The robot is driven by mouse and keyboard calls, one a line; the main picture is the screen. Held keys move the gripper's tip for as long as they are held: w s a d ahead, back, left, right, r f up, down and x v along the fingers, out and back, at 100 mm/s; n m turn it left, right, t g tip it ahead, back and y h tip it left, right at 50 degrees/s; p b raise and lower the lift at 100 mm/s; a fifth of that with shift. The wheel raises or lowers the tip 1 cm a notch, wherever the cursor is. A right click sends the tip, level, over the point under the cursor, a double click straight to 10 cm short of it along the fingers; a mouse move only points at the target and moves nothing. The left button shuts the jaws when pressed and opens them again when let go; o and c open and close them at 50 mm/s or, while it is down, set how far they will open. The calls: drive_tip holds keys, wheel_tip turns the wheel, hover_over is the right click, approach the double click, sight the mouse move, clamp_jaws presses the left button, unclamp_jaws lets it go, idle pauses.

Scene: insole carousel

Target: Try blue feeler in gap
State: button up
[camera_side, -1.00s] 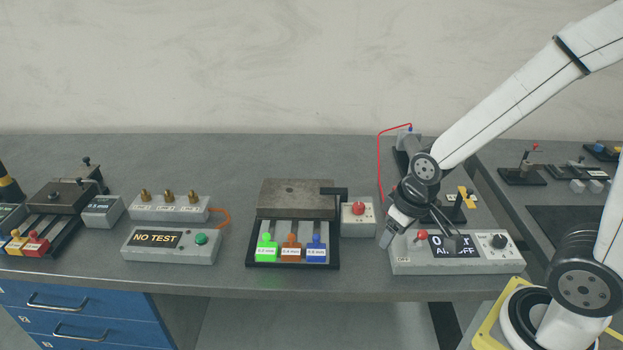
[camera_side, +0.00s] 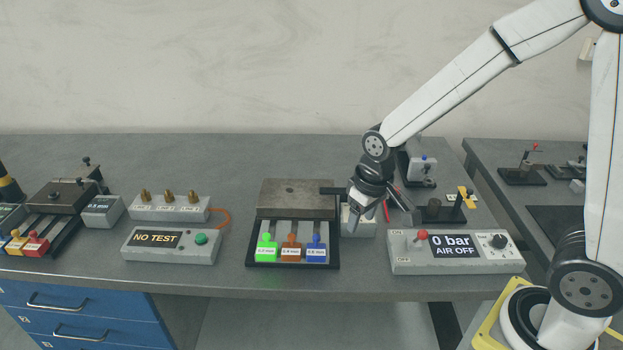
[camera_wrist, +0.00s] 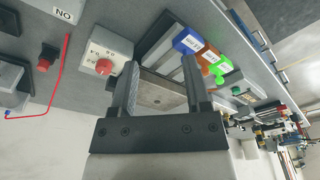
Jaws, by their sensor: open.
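The blue feeler (camera_side: 316,250) lies in the right-hand slot of a black fixture, beside the orange feeler (camera_side: 291,249) and the green feeler (camera_side: 266,249). A grey metal block (camera_side: 297,196) sits behind them; I cannot make out the gap itself. In the wrist view the blue feeler (camera_wrist: 187,42) shows beyond my fingers, at the top. My gripper (camera_wrist: 158,82) is open and empty, with the block between its fingers in the picture. In the side view my gripper (camera_side: 354,222) hangs right of the fixture, in front of the small box with a red knob.
The small box with a red knob (camera_wrist: 104,67) is close to my left finger in the wrist view. A pressure unit reading 0 bar (camera_side: 455,252) stands at right. A NO TEST box (camera_side: 171,245) stands at left, with bare bench between it and the fixture.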

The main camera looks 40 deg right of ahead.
drive_tip(key=g, duration=0.2)
hover_over(316, 236)
drive_tip(key=shift+f, duration=0.1)
drive_tip(key=shift+f, duration=0.15)
drive_tip(key=shift+f, duration=3.75)
clamp_jaws()
